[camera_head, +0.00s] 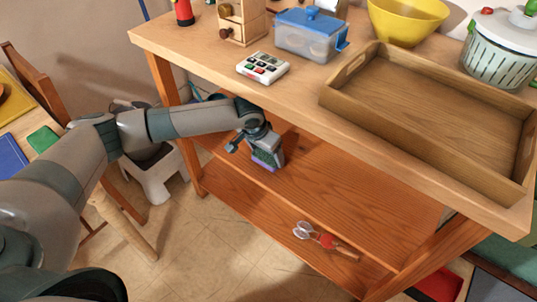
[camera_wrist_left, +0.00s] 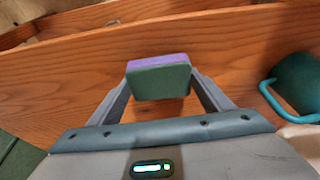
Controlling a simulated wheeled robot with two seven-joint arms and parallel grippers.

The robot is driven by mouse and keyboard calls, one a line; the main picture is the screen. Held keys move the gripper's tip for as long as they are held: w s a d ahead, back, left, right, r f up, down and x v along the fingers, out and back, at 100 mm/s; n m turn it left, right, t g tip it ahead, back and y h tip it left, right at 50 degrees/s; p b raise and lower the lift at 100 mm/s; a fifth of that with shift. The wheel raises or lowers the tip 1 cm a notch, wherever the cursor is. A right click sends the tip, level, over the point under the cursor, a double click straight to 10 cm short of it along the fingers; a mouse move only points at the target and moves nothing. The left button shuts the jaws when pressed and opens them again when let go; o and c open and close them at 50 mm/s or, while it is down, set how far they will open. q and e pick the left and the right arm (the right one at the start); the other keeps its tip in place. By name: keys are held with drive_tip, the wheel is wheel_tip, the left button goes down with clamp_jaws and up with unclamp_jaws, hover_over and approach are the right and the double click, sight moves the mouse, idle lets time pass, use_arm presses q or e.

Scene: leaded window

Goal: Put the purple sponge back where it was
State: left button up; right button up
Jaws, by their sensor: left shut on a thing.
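The purple sponge (camera_head: 262,165) has a purple layer and a dark green layer. My left gripper (camera_head: 265,158) is shut on it, below the tabletop edge and over the wooden lower shelf (camera_head: 340,207). In the left wrist view the sponge (camera_wrist_left: 158,82) sits between the two fingertips, green face toward the camera and purple edge on top. Brown wood grain lies behind it. I cannot tell whether the sponge touches the shelf. My right gripper is not in view.
A teal mug (camera_wrist_left: 300,85) shows at right in the wrist view.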

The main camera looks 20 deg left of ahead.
use_arm(q)
drive_tip(key=shift+w+d+f, duration=0.15)
drive_tip(key=shift+w+f, duration=0.35)
drive_tip(key=shift+f, duration=0.3)
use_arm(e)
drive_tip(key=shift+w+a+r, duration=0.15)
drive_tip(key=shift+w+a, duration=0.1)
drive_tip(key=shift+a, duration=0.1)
use_arm(q)
drive_tip(key=o, duration=1)
drive_tip(key=shift+f, duration=0.1)
drive_tip(key=shift+c, duration=0.2)
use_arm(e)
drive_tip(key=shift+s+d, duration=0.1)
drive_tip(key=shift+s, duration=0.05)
